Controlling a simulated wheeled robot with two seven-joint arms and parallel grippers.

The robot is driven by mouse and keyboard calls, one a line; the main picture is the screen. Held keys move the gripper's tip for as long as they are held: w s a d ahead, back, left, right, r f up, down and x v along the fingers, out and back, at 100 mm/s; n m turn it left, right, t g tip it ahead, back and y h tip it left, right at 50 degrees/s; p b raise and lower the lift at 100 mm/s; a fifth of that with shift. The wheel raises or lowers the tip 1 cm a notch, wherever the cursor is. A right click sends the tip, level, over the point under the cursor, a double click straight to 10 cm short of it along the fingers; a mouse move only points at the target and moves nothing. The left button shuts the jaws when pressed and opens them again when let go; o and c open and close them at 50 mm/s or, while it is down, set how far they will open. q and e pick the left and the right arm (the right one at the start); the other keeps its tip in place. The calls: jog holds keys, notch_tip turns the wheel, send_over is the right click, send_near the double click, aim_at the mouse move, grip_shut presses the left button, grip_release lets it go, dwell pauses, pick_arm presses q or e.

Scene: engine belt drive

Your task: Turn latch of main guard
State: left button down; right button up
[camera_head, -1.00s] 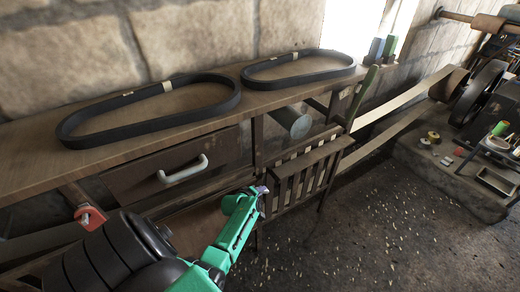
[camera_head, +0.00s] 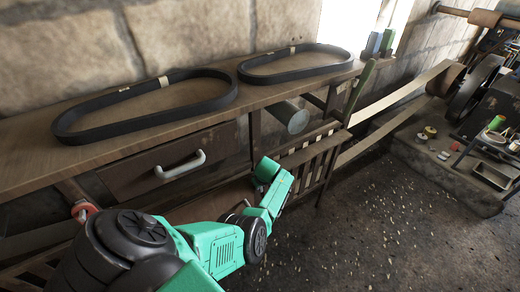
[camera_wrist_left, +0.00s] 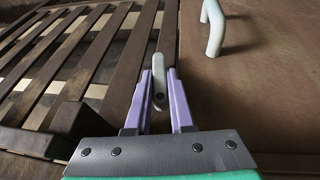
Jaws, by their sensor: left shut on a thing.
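The main guard looks like the slatted wooden frame (camera_head: 318,163) below the bench top. Its slats (camera_wrist_left: 88,58) fill the left side of the left wrist view. A light grey latch lever (camera_wrist_left: 155,86) stands between the slats and a brown wooden panel (camera_wrist_left: 262,85). My left gripper (camera_wrist_left: 159,71) has its two purple fingers on either side of the lever and is shut on it. In the head view the green wrist of my left arm hides the fingers and the latch. My right gripper is in neither view.
A drawer with a white handle (camera_head: 181,166) is left of the guard. Two black belts (camera_head: 150,103) (camera_head: 296,62) lie on the bench top (camera_head: 30,150). A flat belt (camera_head: 405,100) runs to pulleys at the right.

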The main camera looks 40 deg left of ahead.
pick_arm(q)
jog(key=shift+a, duration=0.1)
dwell(0.4)
jog(key=c, duration=0.8)
grip_release()
jog(key=shift+w, duration=0.1)
jog(key=shift+s+f, duration=0.15)
jog(key=shift+s, duration=0.05)
